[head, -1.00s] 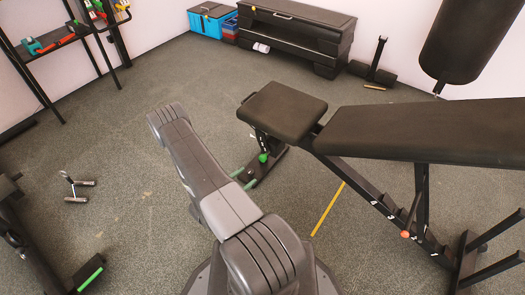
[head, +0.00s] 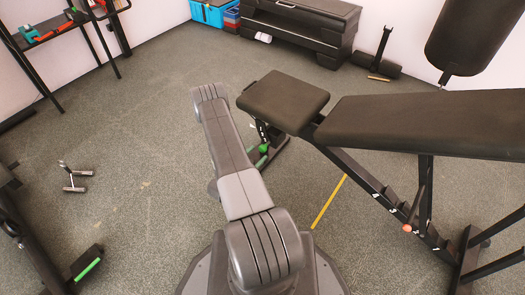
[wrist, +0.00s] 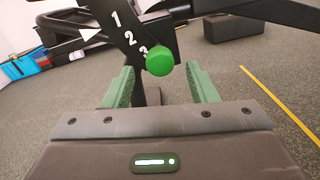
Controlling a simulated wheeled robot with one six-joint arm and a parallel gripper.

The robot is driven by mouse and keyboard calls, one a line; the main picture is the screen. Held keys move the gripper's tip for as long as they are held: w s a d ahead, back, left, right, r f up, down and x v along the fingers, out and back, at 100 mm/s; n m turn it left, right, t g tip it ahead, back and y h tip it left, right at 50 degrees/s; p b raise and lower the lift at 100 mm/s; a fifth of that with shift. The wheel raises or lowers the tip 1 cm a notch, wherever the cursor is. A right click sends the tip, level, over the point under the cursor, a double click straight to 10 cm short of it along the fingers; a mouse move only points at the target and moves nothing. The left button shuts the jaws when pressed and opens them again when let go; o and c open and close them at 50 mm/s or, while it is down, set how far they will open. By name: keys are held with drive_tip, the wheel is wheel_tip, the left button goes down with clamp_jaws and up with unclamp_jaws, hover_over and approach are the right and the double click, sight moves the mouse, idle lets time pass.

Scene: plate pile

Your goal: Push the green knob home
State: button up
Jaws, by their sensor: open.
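The green knob (wrist: 160,60) sits on the black bench frame beside a plate marked 1, 2, 3. It also shows in the head view (head: 264,149), under the bench seat (head: 283,101). My gripper (wrist: 160,70) is open, with one green finger on each side of the knob in the wrist view. The knob appears between and slightly above the fingertips, and I see no contact. I cannot tell the exact depth between them. In the head view my arm hides most of the gripper.
The long bench backrest (head: 430,122) and its legs stand to the right. A yellow strip (head: 328,202) lies on the floor beside the bench. A small handle-like item (head: 74,178) lies on the open floor at left. A black storage box (head: 298,28) is at the back.

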sight(261, 150)
drive_tip(key=shift+b+x, duration=0.45)
drive_tip(key=shift+x, duration=1.85)
